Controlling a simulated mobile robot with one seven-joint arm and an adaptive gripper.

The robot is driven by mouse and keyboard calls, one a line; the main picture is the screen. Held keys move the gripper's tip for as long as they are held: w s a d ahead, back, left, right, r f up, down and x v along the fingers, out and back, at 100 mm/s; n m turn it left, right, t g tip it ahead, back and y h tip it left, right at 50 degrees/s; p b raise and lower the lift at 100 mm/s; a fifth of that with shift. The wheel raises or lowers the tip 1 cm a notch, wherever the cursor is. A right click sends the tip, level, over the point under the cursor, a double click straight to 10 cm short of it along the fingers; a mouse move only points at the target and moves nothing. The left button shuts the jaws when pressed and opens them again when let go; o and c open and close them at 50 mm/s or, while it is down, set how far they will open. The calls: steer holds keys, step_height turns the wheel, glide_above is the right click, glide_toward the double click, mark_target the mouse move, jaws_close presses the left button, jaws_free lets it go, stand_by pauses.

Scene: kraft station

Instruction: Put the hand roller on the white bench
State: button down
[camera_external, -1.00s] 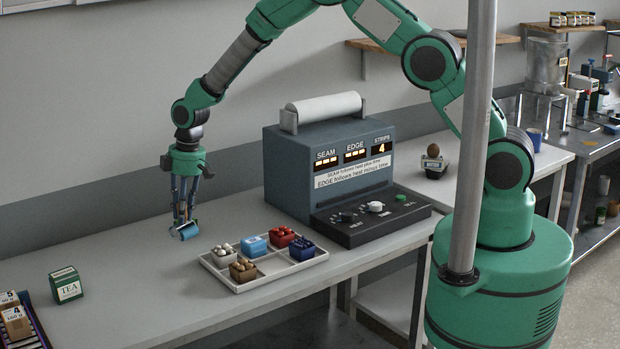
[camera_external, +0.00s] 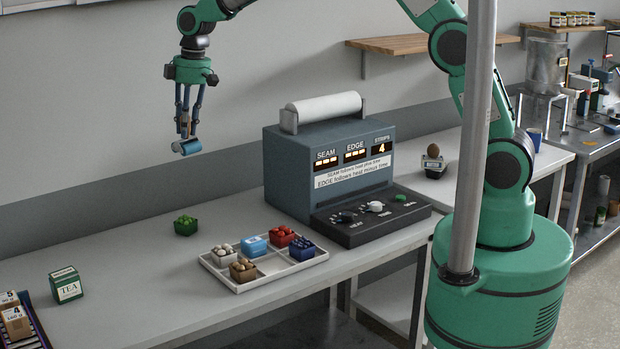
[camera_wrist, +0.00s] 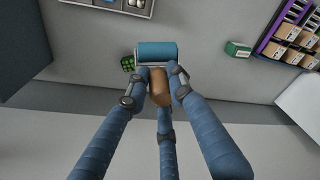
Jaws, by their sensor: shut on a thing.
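The hand roller has a blue drum (camera_external: 187,147) and, in the wrist view, a brown handle (camera_wrist: 159,88) between my fingers. My gripper (camera_external: 188,130) is shut on the handle and holds the roller in the air, well above the long pale bench (camera_external: 130,270). The drum also shows in the wrist view (camera_wrist: 157,50), beyond the fingertips. A second pale bench (camera_external: 545,160) stands at the right, past the control machine. I cannot tell which bench the task calls white.
A green basket (camera_external: 186,225) stands on the long bench, below the roller. Near it are a divided tray (camera_external: 268,281) with small baskets, a tea box (camera_external: 66,285) and the machine (camera_external: 330,165). A small dark stand (camera_external: 433,162) is on the right bench.

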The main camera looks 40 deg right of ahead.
steer(key=w+d+m, duration=0.2)
steer(key=d, duration=1)
steer(key=w+d+m, duration=0.2)
steer(key=d+m, duration=0.1)
steer(key=d, duration=0.9)
steer(key=s+d+r+m+h, duration=0.1)
steer(key=s+d+m, duration=0.15)
steer(key=d, duration=0.95)
steer(key=s+d+m, duration=0.1)
steer(key=d+m, duration=0.2)
steer(key=d, duration=1)
steer(key=s+d+m+h, duration=0.1)
steer(key=s+d+m, duration=0.4)
steer(key=s+d, duration=1)
steer(key=s+d+m, duration=0.5)
steer(key=s+d, duration=0.8)
steer(key=d, duration=0.5)
step_height(320, 180, down, 27)
steer(key=shift+w+a+p, duration=0.25)
steer(key=shift+a+p, duration=0.05)
steer(key=shift+p, duration=0.15)
steer(key=shift+w+d, duration=0.1)
steer(key=w+d+f+p, duration=0.1)
steer(key=w+d+p, duration=0.1)
steer(key=w+d, duration=0.8)
steer(key=shift+w+f, duration=0.25)
steer(key=shift+w, duration=0.7)
